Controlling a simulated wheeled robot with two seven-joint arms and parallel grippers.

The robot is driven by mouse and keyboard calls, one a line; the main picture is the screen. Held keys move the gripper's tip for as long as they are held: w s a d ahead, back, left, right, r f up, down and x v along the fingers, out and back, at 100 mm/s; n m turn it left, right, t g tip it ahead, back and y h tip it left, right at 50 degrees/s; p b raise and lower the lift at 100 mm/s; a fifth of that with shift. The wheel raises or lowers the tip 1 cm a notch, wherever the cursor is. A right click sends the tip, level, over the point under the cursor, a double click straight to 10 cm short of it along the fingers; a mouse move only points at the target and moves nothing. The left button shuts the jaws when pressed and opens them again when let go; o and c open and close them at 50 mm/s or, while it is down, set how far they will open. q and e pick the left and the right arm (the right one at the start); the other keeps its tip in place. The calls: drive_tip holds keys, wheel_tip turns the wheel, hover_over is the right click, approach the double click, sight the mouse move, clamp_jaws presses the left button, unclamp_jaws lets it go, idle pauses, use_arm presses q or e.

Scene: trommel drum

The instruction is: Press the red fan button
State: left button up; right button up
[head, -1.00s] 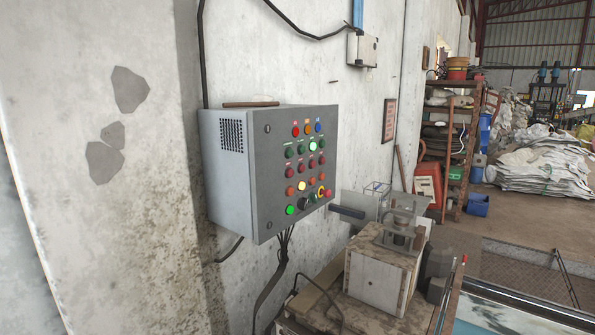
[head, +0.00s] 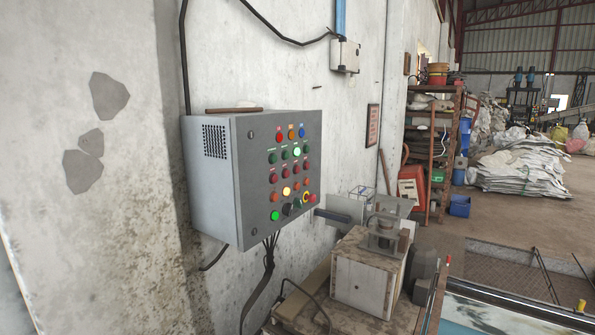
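A grey control box (head: 250,215) hangs on the white wall, left of the middle in the head view. Its front carries rows of round lamps and buttons in red, green, orange, yellow, blue and black. Red ones show in the top row (head: 279,136), in a row of dark red ones (head: 285,172), and at the lower right edge (head: 312,198). The labels are too small to read, so I cannot tell which is the fan button. One green button in the upper part and one at the lower left look lit. Neither of my grippers is in view.
A wooden bench (head: 340,318) with a box-shaped machine (head: 363,277) stands below and right of the control box. Cables hang under the box. A concrete pillar (head: 90,230) is at the left. Shelves (head: 432,160) and white sacks (head: 515,170) stand further back on open floor.

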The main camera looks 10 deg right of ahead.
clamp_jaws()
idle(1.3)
